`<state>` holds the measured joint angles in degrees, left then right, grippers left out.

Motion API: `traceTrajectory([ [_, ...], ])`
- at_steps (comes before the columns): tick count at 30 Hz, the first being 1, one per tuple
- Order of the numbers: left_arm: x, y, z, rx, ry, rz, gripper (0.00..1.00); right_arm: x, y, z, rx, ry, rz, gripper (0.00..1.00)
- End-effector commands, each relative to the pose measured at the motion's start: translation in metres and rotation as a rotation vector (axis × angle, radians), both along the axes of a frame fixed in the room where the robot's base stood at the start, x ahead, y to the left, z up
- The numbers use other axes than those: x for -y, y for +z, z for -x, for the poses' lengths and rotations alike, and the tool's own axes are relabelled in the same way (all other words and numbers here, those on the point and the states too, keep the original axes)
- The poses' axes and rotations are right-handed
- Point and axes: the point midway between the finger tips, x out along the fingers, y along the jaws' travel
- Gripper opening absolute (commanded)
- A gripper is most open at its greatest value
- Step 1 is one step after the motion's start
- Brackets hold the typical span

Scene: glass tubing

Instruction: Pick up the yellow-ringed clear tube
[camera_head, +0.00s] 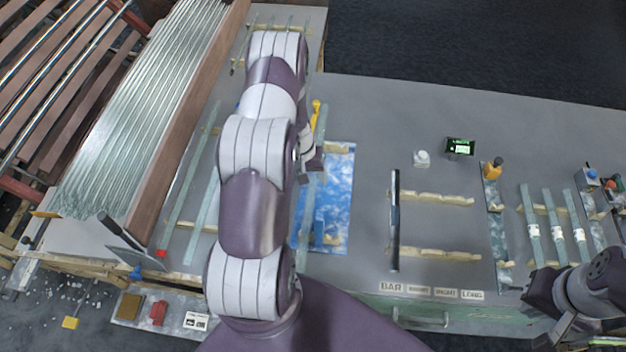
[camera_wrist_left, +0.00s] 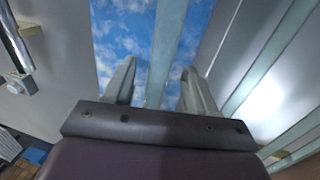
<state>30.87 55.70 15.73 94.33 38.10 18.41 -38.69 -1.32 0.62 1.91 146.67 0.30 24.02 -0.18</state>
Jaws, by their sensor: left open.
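A pale clear tube (camera_wrist_left: 168,40) runs lengthwise between the fingers of my left gripper (camera_wrist_left: 158,78) in the left wrist view. The fingers are open, one on each side, with gaps to the tube. I cannot tell its height relative to the fingertips. In the head view a tube (camera_head: 307,205) lies over the blue-and-white mat (camera_head: 338,190), partly hidden by my left arm. A yellow piece (camera_head: 316,106) shows near its far end; I cannot tell whether it is a ring on the tube. My right gripper (camera_head: 563,328) is at the lower right, its jaws unclear.
Several clear tubes lie left of my arm, beside a brown-edged rack of tubes (camera_head: 150,110). A dark bar (camera_head: 395,220) lies across wooden supports (camera_head: 440,253) right of the mat. Tubes with white labels (camera_head: 533,232) lie at the right. A small display (camera_head: 460,147) stands behind.

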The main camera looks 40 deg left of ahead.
Motion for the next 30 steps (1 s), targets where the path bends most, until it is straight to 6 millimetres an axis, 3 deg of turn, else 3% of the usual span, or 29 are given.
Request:
traceTrajectory([
  [5, 0.000, -0.001, -0.001, 0.001, 0.000, 0.000, 0.56, 0.000, 0.000, 0.000, 0.000, 0.000, 0.000, 0.00],
  [11, 0.000, -0.001, 0.000, 0.001, 0.000, 0.000, 0.00, 0.000, -0.001, 0.000, 0.000, 0.000, 0.000, 0.00],
  [20, 0.000, 0.001, 0.000, 0.001, -0.001, -0.001, 0.00, 0.000, 0.001, 0.000, 0.000, 0.000, 0.000, 0.00],
  [24, 0.000, 0.015, -0.001, 0.002, -0.001, -0.001, 0.00, 0.000, 0.009, 0.000, 0.000, 0.000, 0.000, 0.00],
  [30, 0.015, 0.003, 0.027, 0.002, 0.001, -0.001, 0.00, 0.000, -0.029, 0.000, -0.001, 0.000, 0.000, 0.00],
])
